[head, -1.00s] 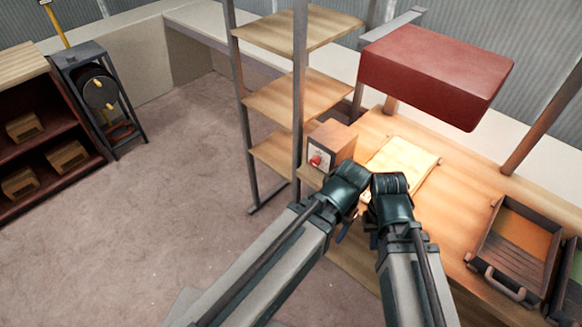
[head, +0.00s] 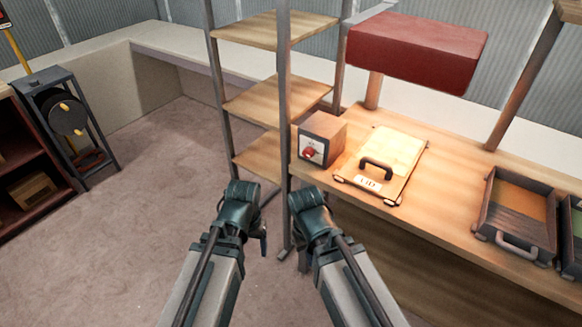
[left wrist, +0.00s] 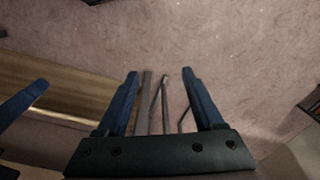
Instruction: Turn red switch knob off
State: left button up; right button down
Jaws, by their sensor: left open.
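The red switch knob (head: 309,153) sits on the pale front plate of a small wooden box (head: 327,135) on the workbench, in the head view. Its exact turn position is too small to tell. My left gripper (head: 262,240) is in front of the bench, low and left of the box, apart from the knob. In the left wrist view its two blue fingers (left wrist: 160,75) are spread with nothing between them. My right arm's wrist (head: 308,205) is below the box in the head view; its fingertips are mostly hidden. The knob does not show in the left wrist view.
A lidded case with a black handle (head: 377,165) lies right of the box on the workbench (head: 450,210). A tray (head: 518,215) stands farther right. An open shelf rack (head: 285,100) stands just left of the box. A red block (head: 415,50) overhangs the bench.

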pick_arm(q)
jog(key=w+f+t+h+b, duration=0.3)
jog(key=w+f+h+b, duration=0.15)
jog(key=f+b, duration=0.55)
jog(key=w+d+r+m+t+h, duration=0.2)
jog(key=w+d+r+t+h, duration=0.35)
jog(key=w+d+r, duration=0.35)
notch_tip(320, 180, up, 11)
jog(key=w+a+n+t+h, duration=0.1)
jog(key=w+a+t, duration=0.1)
jog(key=t, duration=0.3)
jog(key=shift+w+a, duration=0.25)
jog(key=shift+a, duration=0.05)
jog(key=shift+w+d, duration=0.1)
